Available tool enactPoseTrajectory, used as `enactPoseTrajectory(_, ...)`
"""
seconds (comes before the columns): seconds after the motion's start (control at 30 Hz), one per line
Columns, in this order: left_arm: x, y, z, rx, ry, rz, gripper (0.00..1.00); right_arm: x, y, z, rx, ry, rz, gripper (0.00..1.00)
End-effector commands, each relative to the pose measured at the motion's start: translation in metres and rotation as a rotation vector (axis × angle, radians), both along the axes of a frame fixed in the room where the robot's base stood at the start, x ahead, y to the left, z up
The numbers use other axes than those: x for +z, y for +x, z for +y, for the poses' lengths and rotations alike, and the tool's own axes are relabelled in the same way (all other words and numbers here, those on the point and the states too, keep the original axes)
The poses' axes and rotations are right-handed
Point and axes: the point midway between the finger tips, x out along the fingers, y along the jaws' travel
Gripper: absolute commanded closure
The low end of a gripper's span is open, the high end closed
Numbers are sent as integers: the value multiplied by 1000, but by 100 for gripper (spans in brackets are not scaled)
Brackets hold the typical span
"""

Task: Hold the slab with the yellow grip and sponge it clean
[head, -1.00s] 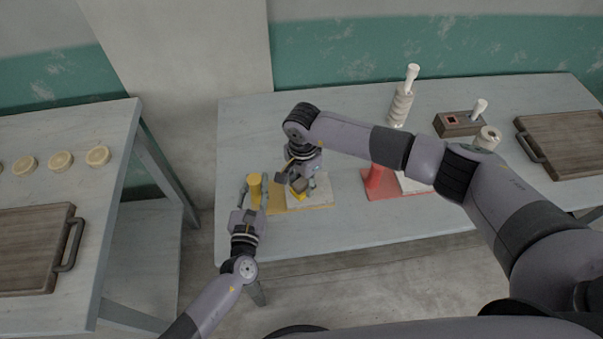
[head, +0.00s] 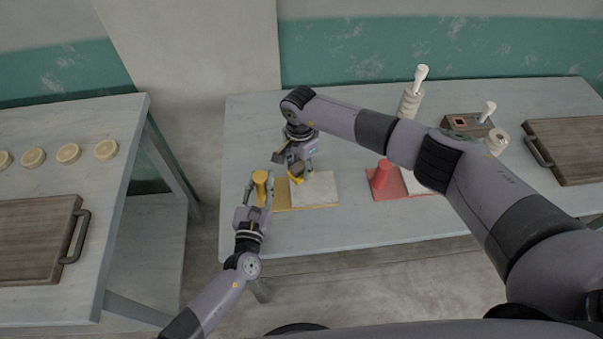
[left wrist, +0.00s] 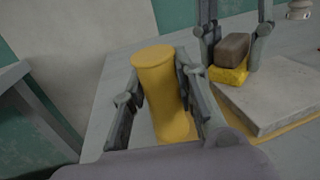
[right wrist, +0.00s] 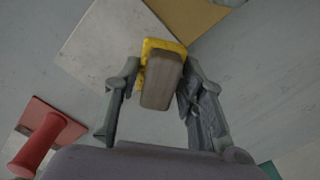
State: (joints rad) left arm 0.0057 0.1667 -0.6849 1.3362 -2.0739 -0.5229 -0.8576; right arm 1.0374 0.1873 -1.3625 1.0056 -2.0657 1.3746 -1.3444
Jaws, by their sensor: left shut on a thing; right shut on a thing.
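The pale grey slab (head: 320,188) lies on a yellow board (head: 292,207) on the middle table; it also shows in the left wrist view (left wrist: 265,98). The upright yellow grip (left wrist: 165,95) stands at the board's left end. My left gripper (head: 259,190) is shut around it. My right gripper (head: 296,174) is shut on the brown back (right wrist: 160,82) of a yellow sponge (right wrist: 163,45), over the slab's edge nearest the grip. Whether the sponge touches the slab is hard to tell. No clear smears show on the visible slab.
A red grip (head: 381,174) on a red board stands right of the slab, under my right arm. Behind are a stack of rings (head: 410,102) and a brown box (head: 465,125). A wooden tray (head: 570,145) lies far right. The left table holds discs and another tray (head: 35,240).

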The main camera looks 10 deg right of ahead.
Motion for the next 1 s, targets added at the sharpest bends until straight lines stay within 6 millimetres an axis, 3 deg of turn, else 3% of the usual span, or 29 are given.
enactPoseTrajectory(0.17, 1, 0, -1, 0, -2, -3, 100, 2, 9, -1, -1, -2, 0, 98)
enactPoseTrajectory(0.23, 1, 0, 0, 0, -2, -3, 100, 23, 10, -2, 2, -2, -6, 98)
enactPoseTrajectory(0.8, 1, 0, 0, 0, -1, -1, 100, 72, 9, -1, 1, -1, -2, 98)
enactPoseTrajectory(1.0, 0, 0, 0, 0, 0, -1, 100, 81, 9, -1, -1, 0, -1, 98)
